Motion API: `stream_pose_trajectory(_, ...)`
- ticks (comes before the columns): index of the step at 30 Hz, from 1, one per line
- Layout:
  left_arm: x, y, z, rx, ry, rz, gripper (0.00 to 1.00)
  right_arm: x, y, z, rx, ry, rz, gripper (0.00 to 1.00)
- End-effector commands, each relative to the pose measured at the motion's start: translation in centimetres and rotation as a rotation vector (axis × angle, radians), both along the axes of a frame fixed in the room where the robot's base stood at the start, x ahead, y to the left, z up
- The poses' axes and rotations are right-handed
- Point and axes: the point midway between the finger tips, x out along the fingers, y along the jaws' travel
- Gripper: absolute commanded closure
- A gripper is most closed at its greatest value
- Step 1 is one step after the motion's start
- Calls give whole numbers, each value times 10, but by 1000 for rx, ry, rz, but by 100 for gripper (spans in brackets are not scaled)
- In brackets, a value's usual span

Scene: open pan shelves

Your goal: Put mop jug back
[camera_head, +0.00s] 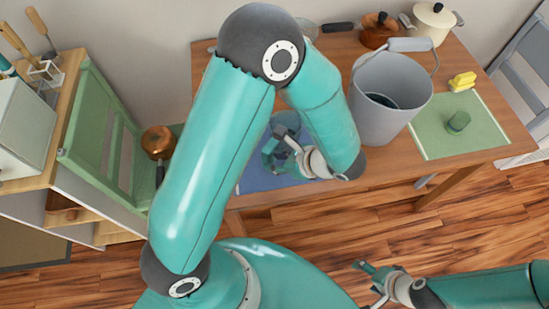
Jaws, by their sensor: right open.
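A grey bucket (388,95) with a raised handle stands upright on the wooden table, with something dark inside. A bluish rounded thing (287,119), possibly the jug, shows behind my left gripper, partly hidden by my arm. My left gripper (272,150) is over the blue mat (262,181), close to that thing. I cannot tell whether it touches or holds it, or how far its fingers are apart. My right gripper (368,284) is open and empty, low in front of the table, over the floor.
A copper pot (380,30) and a cream pot (433,22) stand behind. A green chair (95,150) and a copper pan (158,142) are left.

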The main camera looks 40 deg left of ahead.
Motion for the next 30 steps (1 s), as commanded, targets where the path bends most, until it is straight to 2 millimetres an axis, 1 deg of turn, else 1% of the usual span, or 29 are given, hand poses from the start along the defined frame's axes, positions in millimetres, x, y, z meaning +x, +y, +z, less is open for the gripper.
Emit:
stream_pose_trajectory(18,1,-15,17,0,0,-1,67,0,0,15,0,0,0,23)
stream_pose_trajectory(30,1,-18,18,0,1,-1,67,0,0,16,0,0,0,23)
